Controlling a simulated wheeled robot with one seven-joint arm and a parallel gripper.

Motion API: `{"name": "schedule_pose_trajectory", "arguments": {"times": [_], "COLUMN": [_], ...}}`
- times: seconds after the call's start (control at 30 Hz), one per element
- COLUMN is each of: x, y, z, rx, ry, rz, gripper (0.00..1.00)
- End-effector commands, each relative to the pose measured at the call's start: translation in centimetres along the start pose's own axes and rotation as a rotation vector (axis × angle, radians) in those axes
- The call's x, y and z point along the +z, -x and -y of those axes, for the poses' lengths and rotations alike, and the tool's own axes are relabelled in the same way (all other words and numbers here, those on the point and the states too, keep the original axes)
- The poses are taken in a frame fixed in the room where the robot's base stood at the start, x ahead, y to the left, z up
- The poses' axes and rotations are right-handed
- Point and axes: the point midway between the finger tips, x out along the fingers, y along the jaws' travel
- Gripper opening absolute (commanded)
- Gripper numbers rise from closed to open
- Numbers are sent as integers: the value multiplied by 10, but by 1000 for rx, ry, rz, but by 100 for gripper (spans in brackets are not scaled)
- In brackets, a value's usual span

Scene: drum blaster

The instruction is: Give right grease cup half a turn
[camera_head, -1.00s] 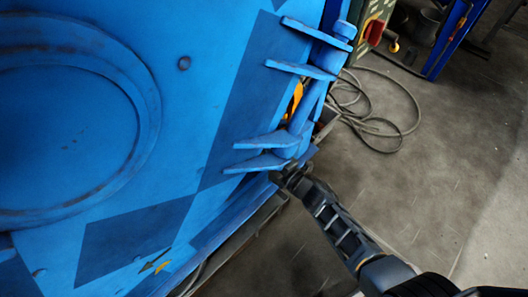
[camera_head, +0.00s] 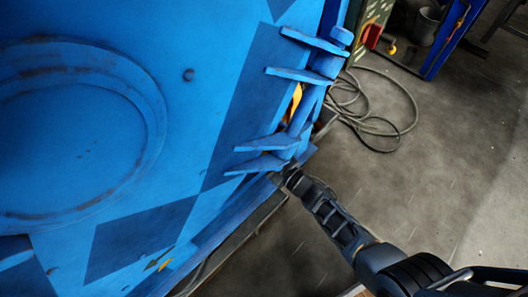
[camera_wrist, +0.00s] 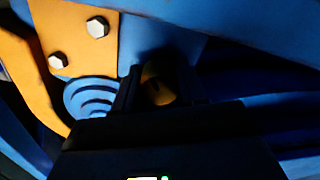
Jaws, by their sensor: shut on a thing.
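The right grease cup (camera_wrist: 158,90) is a small, dark yellowish rounded piece in the wrist view. It sits between the two dark fingers of my gripper (camera_wrist: 157,92), which are shut on it. Most of the cup is in shadow or hidden by the fingers. In the head view my gripper (camera_head: 289,177) reaches in at the lower end of the blue hinge side of the machine. The cup cannot be made out there.
A blue machine door (camera_head: 150,130) fills the left, with hinge plates (camera_head: 300,75) along its edge. In the wrist view, an orange bolted plate (camera_wrist: 78,40) and blue ringed part (camera_wrist: 92,97) are close by.

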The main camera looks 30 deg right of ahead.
Motion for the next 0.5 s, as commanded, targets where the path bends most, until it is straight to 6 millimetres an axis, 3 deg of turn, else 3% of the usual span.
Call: {"name": "schedule_pose_trajectory", "arguments": {"times": [0.5], "x": [-1], "y": [0], "z": [0], "rx": [-3], "ry": [-480], "rz": [-1], "gripper": [10]}}
